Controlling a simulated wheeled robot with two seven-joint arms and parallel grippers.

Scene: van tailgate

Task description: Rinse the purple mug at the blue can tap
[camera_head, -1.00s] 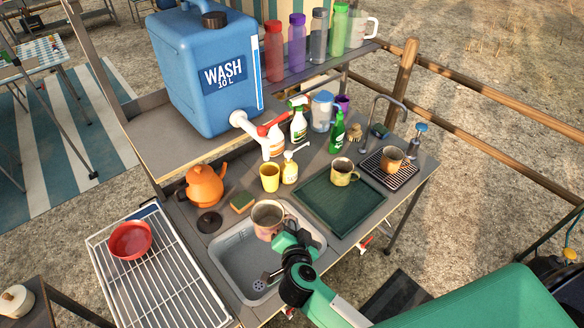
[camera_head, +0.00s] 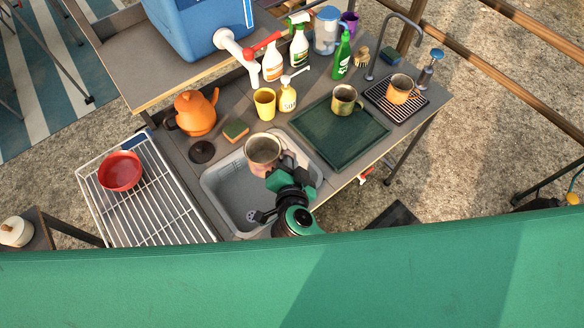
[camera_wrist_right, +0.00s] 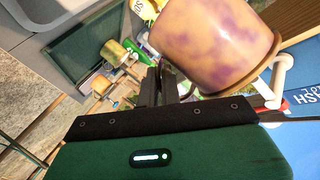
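A mug (camera_head: 263,150) with a pale, pinkish body hangs over the back of the sink (camera_head: 222,190). In the right wrist view the same mug (camera_wrist_right: 215,40) shows purple blotches and fills the upper middle. My right gripper (camera_head: 281,170) is at its near right side and appears shut on it; the grip is partly hidden. The blue wash can (camera_head: 195,25) stands on the shelf behind, with a white tap (camera_head: 232,42) and red lever. The tap lies behind the mug, apart from it in the head view. A plain purple cup (camera_head: 350,21) stands at the back. My left gripper is not in view.
An orange kettle (camera_head: 196,113), a sponge (camera_head: 235,130), a yellow cup (camera_head: 264,103) and a soap pump bottle (camera_head: 288,97) stand behind the sink. A green tray (camera_head: 335,135) with a mug (camera_head: 346,100) is right. A wire rack (camera_head: 150,205) with a red bowl (camera_head: 120,171) is left.

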